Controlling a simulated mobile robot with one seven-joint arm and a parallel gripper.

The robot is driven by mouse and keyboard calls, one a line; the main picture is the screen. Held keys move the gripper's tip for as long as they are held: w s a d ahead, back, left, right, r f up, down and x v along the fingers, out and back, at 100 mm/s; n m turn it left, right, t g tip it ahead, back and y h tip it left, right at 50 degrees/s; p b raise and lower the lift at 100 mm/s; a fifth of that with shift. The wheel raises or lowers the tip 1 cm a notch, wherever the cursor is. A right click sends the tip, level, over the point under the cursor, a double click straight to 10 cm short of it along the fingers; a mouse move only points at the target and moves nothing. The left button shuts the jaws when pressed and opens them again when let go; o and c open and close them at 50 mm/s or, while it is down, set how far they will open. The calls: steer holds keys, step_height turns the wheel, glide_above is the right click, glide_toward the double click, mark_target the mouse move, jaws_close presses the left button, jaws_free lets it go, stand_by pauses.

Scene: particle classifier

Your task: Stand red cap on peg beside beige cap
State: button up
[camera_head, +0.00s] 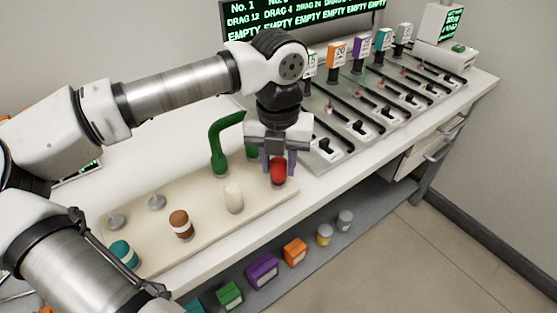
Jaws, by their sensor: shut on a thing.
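The red cap (279,172) is between the fingers of my gripper (279,165) at the right end of the beige board. My gripper points down and is shut on the red cap. A grey base shows just under the cap; I cannot tell whether the cap is seated or slightly raised. The beige cap (233,197) stands upright on the board, to the left of and nearer than the red cap. Two bare grey pegs (157,202) stand at the left part of the board. Any peg under the red cap is hidden.
The board (205,240) also bears a brown cap (181,224), a teal cap (124,254) and a tall green hooked piece (222,142). Slotted rails with levers (360,127) stand to the right. A lower shelf (285,275) holds several coloured boxes and small jars.

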mark_target(279, 160)
steer(key=shift+f+b, duration=0.35)
steer(key=shift+f, duration=0.05)
steer(key=o, duration=1.1)
steer(key=shift+r, duration=0.15)
step_height(279, 160, up, 14)
steer(key=shift+f, duration=0.2)
